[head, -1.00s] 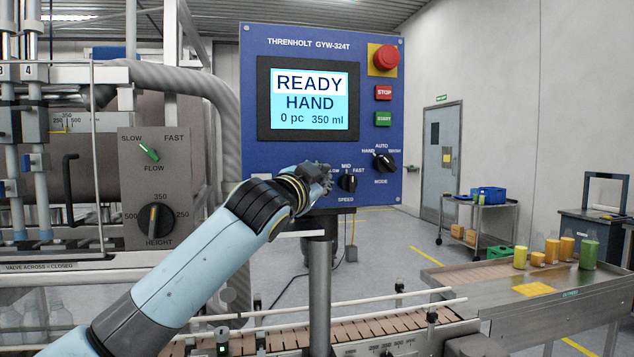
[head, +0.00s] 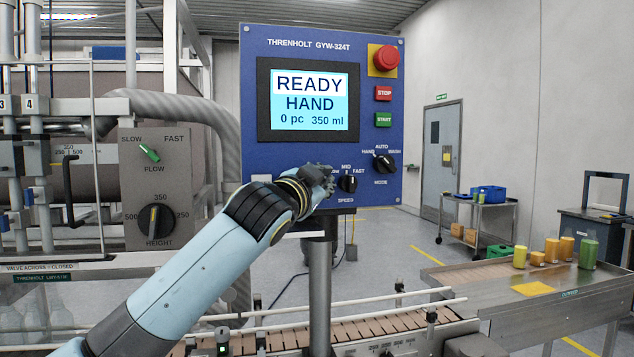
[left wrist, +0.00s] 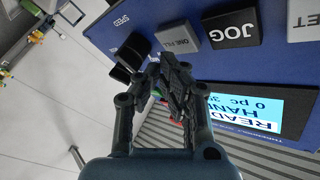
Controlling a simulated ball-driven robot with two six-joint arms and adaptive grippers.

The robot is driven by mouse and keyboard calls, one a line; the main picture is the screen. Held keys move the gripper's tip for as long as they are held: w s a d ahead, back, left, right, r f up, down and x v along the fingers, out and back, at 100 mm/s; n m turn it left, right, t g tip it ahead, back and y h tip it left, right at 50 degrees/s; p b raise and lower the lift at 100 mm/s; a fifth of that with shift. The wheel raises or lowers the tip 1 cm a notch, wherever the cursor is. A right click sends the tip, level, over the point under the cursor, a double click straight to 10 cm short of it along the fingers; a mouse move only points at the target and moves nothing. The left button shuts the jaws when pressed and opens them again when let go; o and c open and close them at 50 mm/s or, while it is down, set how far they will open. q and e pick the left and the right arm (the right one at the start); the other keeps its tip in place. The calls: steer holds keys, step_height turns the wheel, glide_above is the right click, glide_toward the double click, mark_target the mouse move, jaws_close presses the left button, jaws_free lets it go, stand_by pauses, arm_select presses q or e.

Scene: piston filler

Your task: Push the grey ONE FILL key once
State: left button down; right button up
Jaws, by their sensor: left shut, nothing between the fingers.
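The grey ONE FILL key (left wrist: 178,37) shows on the blue panel in the left wrist view, upside down, between the black JOG key (left wrist: 233,32) and the black SPEED knob (left wrist: 135,48). My left gripper (left wrist: 168,64) is shut and empty. Its fingertips are just below the ONE FILL key in that picture; I cannot tell whether they touch it. In the head view, my left gripper (head: 326,176) is at the lower part of the control panel (head: 250,100), left of the SPEED knob (head: 348,183). It and my arm hide the ONE FILL key there. My right gripper is not in view.
The screen (head: 310,102) reads READY, HAND, 0 pc, 350 ml. The STOP key (head: 383,93), START key (head: 383,119), red emergency button (head: 385,57) and MODE knob (head: 384,162) are on the panel's right side. A conveyor (head: 345,331) runs below.

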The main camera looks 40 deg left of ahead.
arm_select(q)
steer(key=s+d+p, duration=0.1)
steer(key=s+d, duration=0.2)
steer(key=shift+s+d, duration=0.15)
steer(key=shift+d, duration=0.25)
stand_by(0.9)
